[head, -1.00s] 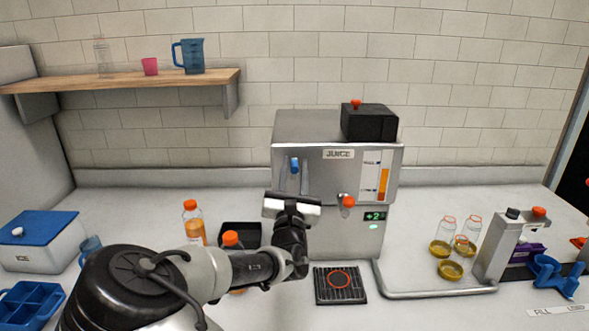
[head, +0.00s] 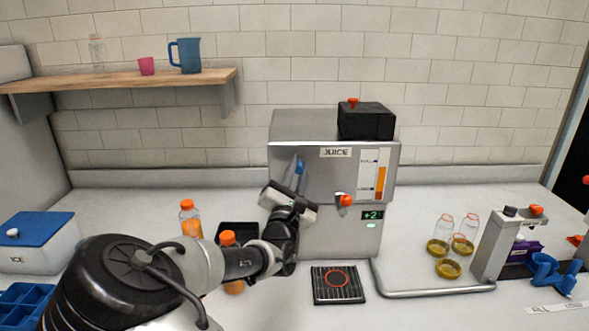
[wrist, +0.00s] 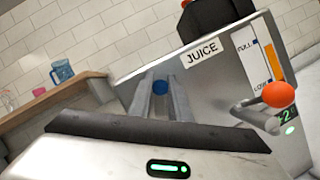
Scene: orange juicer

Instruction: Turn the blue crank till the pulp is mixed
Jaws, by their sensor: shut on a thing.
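The blue crank (head: 300,167) is on the front of the steel juice machine (head: 325,220), left of its JUICE label. In the wrist view the crank's round blue end (wrist: 160,87) shows between my two grey fingers. My gripper (head: 298,180) is at the machine's front, shut on the crank, and is tilted. The fingers also show in the wrist view (wrist: 160,100). The level gauge (head: 371,175) has an orange bar between the marks FULL and LOW. The pulp itself is not visible.
An orange-knobbed tap (head: 345,200) sticks out right of my gripper, above a black drip grate (head: 338,284). Orange-capped bottles (head: 190,218) stand left, beside my arm. Small glass jars (head: 444,228) and a grey stand (head: 505,243) are at right.

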